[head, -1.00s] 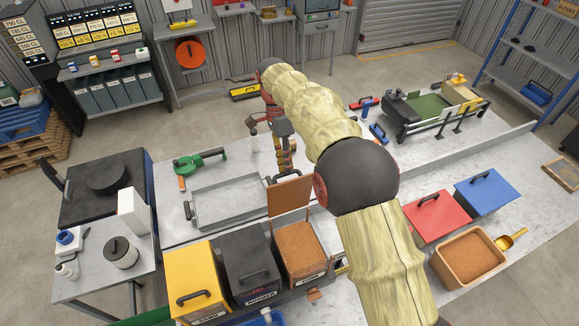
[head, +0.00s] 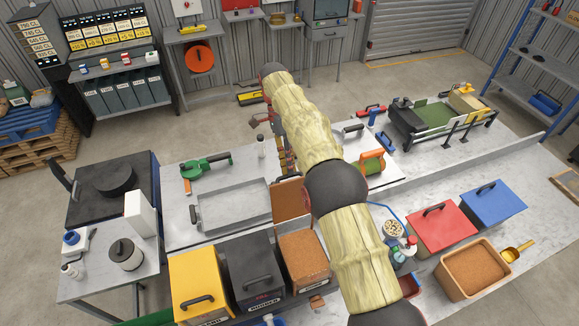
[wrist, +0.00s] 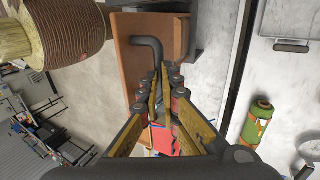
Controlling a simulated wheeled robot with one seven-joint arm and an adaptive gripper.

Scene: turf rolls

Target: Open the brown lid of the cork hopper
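The cork hopper (head: 306,258) stands right of the black and yellow hoppers, its brown granular fill exposed. Its brown lid (head: 288,202) is raised at the hopper's back edge, partly hidden by my arm. In the wrist view the lid (wrist: 132,75) shows with a bent black handle (wrist: 148,42) on it. My gripper (wrist: 170,78) is close to the lid, its yellow fingers apart with a narrow gap and their tips beside the handle's lower end. Contact with the handle is unclear. In the head view my arm hides most of the gripper (head: 284,155).
The black hopper (head: 252,268) and yellow hopper (head: 200,285) have closed lids. A grey metal tray (head: 232,205) lies behind them. A green turf roll (head: 374,165) sits to the right, also visible in the wrist view (wrist: 258,120). Red (head: 440,228) and blue (head: 492,203) boxes stand farther right.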

